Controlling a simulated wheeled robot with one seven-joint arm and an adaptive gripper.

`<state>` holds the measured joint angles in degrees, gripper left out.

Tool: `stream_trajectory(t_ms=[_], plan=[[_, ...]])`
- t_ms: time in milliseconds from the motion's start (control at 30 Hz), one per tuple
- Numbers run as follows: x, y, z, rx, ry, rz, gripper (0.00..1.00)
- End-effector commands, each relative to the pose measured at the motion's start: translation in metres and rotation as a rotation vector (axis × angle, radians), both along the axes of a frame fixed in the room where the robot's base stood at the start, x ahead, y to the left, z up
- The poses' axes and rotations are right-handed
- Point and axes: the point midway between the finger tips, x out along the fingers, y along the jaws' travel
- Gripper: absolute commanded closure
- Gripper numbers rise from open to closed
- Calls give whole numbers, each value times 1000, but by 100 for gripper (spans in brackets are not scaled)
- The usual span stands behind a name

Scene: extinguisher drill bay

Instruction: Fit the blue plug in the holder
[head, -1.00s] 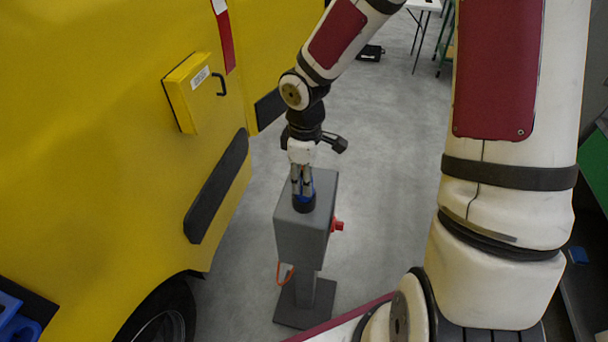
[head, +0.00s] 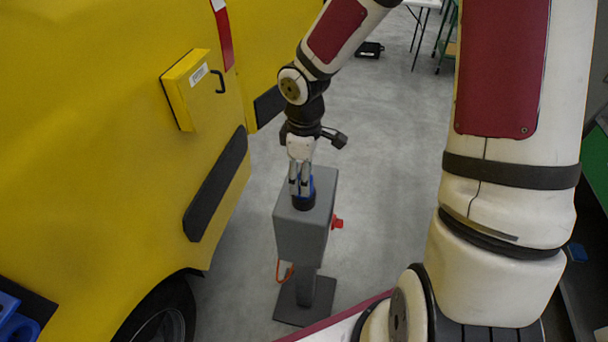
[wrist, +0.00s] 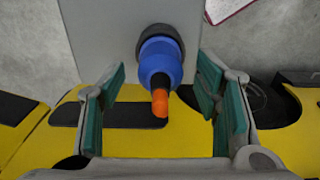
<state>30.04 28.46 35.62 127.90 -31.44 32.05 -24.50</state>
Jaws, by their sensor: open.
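The blue plug (head: 310,184) stands upright on top of the grey pedestal, with its base inside the black round holder (head: 304,204). In the wrist view the plug (wrist: 158,62) shows its blue body and orange tip, with the black holder ring (wrist: 176,38) around its base. How deep it sits I cannot tell. My gripper (head: 300,190) is just above the holder, pointing down. In the wrist view its green-padded fingers (wrist: 160,82) are spread wide on both sides of the plug, with clear gaps and nothing held.
The grey pedestal (head: 300,235) carries a red knob (head: 337,222) on its right side and an orange loop (head: 285,271) low on the left. A yellow vehicle (head: 100,130) with a yellow box (head: 190,88) stands close on the left. Floor (head: 390,180) right of the pedestal is clear.

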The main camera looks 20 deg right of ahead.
Motion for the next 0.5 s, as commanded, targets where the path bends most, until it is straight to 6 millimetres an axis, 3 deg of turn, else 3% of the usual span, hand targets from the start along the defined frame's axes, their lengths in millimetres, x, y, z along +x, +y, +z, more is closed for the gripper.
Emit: stream_trajectory(t_ms=[500], plan=[[0,-1,95,-3,-4,-3,43]])
